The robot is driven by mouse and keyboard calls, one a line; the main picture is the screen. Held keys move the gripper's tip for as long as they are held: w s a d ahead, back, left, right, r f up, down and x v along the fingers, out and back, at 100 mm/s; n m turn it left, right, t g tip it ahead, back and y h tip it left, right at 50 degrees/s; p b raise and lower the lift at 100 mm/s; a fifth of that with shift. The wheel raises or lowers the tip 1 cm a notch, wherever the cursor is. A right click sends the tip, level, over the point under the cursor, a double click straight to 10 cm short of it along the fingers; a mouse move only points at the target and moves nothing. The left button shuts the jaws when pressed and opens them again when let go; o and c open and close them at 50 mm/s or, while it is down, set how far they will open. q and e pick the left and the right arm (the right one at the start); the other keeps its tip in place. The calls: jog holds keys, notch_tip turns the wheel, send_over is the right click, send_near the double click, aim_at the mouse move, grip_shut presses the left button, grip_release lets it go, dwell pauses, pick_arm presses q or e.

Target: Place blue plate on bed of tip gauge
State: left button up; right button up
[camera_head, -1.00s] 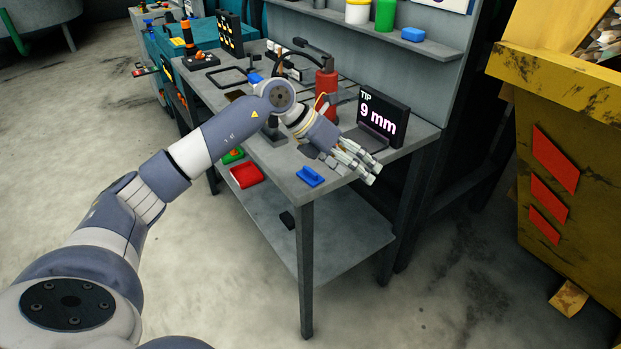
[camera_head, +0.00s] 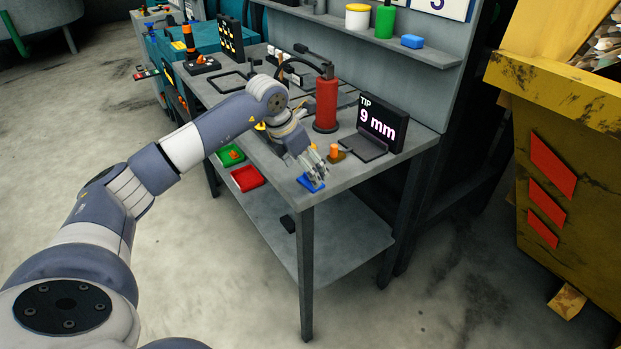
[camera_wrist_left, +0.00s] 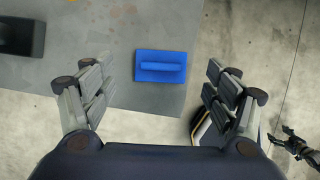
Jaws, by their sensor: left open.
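The blue plate (camera_head: 310,184), a flat rectangle with a raised bar handle, lies near the front corner of the grey workbench. It also shows in the left wrist view (camera_wrist_left: 161,67), flat and near the bench edge. My left gripper (camera_head: 318,172) is open just above it and partly hides it in the head view. In the left wrist view the plate lies between and ahead of the spread fingers (camera_wrist_left: 160,84). The tip gauge (camera_head: 381,123) has a black display reading "TIP 9 mm". Its grey bed (camera_head: 362,148) is bare, behind and right of the plate.
A red cylinder (camera_head: 326,104) and an orange-topped piece (camera_head: 334,153) stand near the gauge. Red (camera_head: 247,178) and green (camera_head: 231,155) trays sit at the bench's left side. A dark gripper-like shape, apparently my right gripper (camera_wrist_left: 297,148), shows at the wrist view's right edge.

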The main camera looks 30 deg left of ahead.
pick_arm(q)
jog(key=shift+x, duration=1.5)
jog(key=shift+d, duration=0.1)
jog(key=c, duration=1.2)
jog(key=shift+c, duration=0.6)
jog(key=shift+r, duration=0.15)
